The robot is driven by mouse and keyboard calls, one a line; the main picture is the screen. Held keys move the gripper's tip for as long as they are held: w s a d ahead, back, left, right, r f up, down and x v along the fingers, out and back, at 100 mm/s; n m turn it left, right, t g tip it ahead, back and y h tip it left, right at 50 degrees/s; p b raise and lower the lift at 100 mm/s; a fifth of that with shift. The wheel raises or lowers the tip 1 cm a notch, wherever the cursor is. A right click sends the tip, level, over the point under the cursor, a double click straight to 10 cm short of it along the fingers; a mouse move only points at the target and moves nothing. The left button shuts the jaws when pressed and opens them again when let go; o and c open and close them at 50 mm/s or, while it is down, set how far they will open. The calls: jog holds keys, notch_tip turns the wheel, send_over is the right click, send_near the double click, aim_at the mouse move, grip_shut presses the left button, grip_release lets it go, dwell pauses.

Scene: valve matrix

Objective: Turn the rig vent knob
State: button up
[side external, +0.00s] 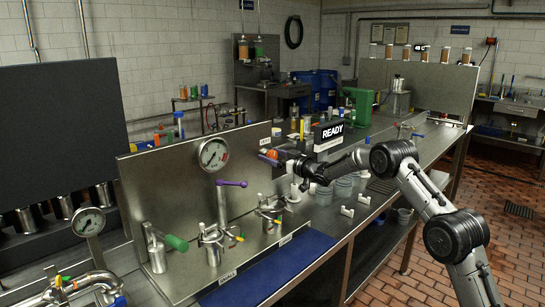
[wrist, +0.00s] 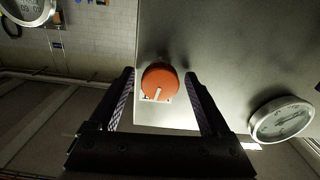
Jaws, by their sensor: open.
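A round orange-red knob (wrist: 161,78) with a white pointer mark sits on the upright steel panel (wrist: 240,60), in the middle of the wrist view. In the side external view the knob (side external: 271,153) shows as a small orange patch at the right part of the panel. My gripper (wrist: 160,84) is open, with one finger on each side of the knob in the wrist view; gaps show between knob and fingers. In the side external view my gripper (side external: 272,157) is at the knob; I cannot tell whether it touches.
A round gauge (side external: 213,154) stands on the panel left of my gripper, above a purple-handled lever (side external: 232,183). Pipe fittings with a green handle (side external: 176,242) are lower left. A READY display (side external: 332,133) is close behind my gripper on the right. A blue mat (side external: 270,272) lies in front.

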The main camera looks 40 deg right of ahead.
grip_shut()
jog(key=shift+m, duration=0.4)
jog(key=m, duration=0.6)
jog(key=shift+m, duration=0.3)
jog(key=m, duration=0.3)
jog(key=shift+d+f+m, duration=0.1)
jog(key=shift+m, duration=2.1)
